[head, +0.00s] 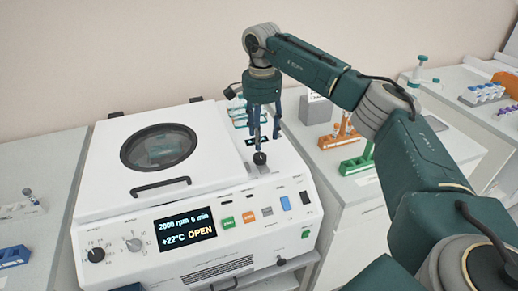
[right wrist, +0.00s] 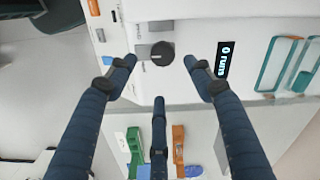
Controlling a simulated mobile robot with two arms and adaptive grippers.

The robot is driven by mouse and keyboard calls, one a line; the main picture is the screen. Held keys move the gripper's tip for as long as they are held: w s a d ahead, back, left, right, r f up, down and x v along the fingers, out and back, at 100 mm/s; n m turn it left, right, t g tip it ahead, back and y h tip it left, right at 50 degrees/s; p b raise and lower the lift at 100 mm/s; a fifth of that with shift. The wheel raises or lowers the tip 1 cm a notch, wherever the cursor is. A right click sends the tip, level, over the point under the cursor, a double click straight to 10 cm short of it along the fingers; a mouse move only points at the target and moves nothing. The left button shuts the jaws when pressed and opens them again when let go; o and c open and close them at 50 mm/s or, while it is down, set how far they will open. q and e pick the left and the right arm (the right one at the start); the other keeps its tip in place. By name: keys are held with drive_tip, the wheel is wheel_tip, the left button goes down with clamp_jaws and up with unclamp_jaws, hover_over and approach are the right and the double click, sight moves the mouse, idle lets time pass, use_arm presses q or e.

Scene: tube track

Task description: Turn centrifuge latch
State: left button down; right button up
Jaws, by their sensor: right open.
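The white centrifuge (head: 110,190) stands on the bench, with a closed lid that has a round dark window (head: 158,148). Its display (head: 185,229) reads "2000 rpm 6 min", "+22°C" and "OPEN". A black round latch knob (head: 260,158) sits on the top at the right of the lid; it also shows in the right wrist view (right wrist: 161,53). My right gripper (head: 262,132) is above the knob, pointing down. In the right wrist view its three blue fingers (right wrist: 160,75) are spread apart, with nothing between them. My left gripper is not in view.
An orange rack (head: 340,137) and a green rack (head: 358,164) stand on the bench to the right. A blue rack (head: 14,256) is at the far left. A small display reading "0 runs" (right wrist: 223,61) lies beside the knob.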

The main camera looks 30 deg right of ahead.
sight(260, 156)
wheel_tip(260, 156, down, 4)
drive_tip(key=shift+w+r+p, duration=0.15)
drive_tip(key=shift+p, duration=0.25)
drive_tip(key=shift+w+f, duration=0.15)
drive_tip(key=shift+f, duration=0.7)
wheel_tip(260, 156, down, 2)
drive_tip(key=shift+f+p, duration=0.1)
drive_tip(key=shift+p, duration=0.25)
drive_tip(key=shift+c, duration=1.3)
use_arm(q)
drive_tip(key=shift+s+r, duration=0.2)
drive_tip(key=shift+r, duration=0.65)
use_arm(e)
drive_tip(key=shift+a, duration=0.1)
drive_tip(key=c, duration=0.9)
